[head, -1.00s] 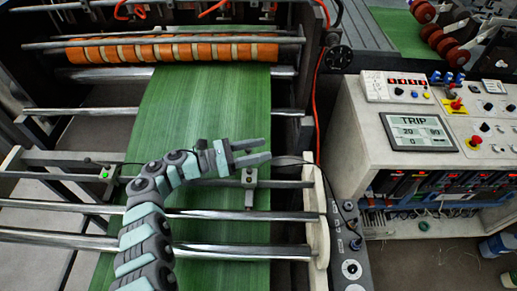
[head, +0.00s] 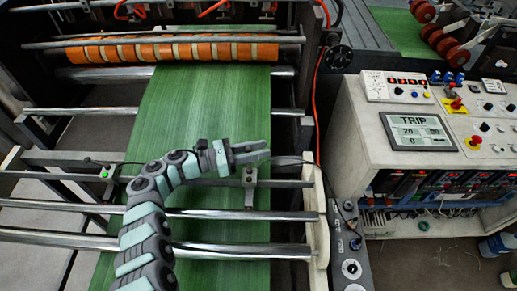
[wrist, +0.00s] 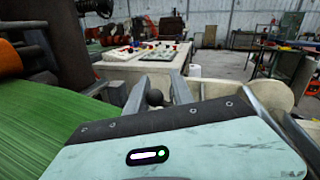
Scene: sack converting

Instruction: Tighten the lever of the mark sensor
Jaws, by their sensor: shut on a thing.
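My gripper (head: 268,152) reaches right above the green web in the head view, its fingers close together. In the wrist view the two fingers (wrist: 157,98) point away from the camera, with a dark round knob (wrist: 155,97) between them. I take this knob as the end of the lever, and the jaws are shut on it. A small grey bracket (head: 249,178), which looks like the mark sensor's mount, sits on the cross bar just below the fingers. The lever's arm is not clearly visible.
The green web (head: 200,110) runs under the steel rollers (head: 215,215). A cream side plate (head: 316,215) stands right of the gripper. A small unit with a green light (head: 104,173) sits on the bar at left. The control console (head: 350,110) at right displays TRIP.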

